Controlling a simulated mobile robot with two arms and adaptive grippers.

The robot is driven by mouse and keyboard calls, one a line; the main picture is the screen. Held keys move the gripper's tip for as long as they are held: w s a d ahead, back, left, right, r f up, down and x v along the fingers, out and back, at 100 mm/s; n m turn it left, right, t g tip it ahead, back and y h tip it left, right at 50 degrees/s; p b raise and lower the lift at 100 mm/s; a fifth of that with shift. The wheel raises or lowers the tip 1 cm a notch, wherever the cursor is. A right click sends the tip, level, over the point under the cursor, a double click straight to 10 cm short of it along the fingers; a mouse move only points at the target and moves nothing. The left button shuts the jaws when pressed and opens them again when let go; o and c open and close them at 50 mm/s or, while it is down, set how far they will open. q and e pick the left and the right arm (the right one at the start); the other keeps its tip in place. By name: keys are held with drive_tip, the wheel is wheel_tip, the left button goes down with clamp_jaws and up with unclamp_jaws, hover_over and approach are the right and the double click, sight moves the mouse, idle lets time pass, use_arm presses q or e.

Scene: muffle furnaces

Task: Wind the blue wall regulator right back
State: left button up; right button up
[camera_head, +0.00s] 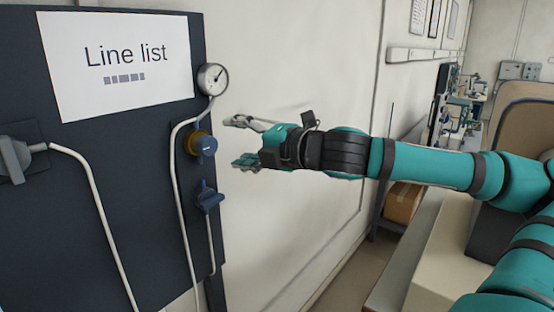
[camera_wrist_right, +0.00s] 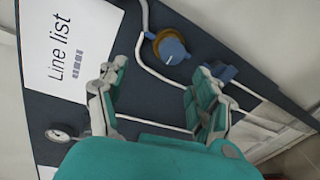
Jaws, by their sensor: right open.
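The blue regulator (camera_head: 205,146) is a round blue knob with a brass-coloured collar, mounted on the dark wall panel below a pressure gauge (camera_head: 212,79). In the right wrist view the knob (camera_wrist_right: 171,49) shows beyond the fingers, near the top. My right gripper (camera_head: 238,142) is open and empty. Its fingers point left toward the regulator at about its height, with a visible gap between fingertips and knob. In the right wrist view its two fingers (camera_wrist_right: 157,80) stand wide apart. My left gripper is not in view.
A blue valve handle (camera_head: 209,197) sits just below the regulator, and a grey lever (camera_head: 13,158) is at the panel's left. Pale pipes run down the panel. A "Line list" sheet (camera_head: 118,60) hangs above. A cardboard box (camera_head: 402,203) lies to the right, low down.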

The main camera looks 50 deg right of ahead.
drive_tip(key=s+b, duration=0.1)
drive_tip(key=s, duration=0.8)
drive_tip(key=shift+d, duration=0.3)
drive_tip(key=shift+w, duration=0.1)
idle(0.8)
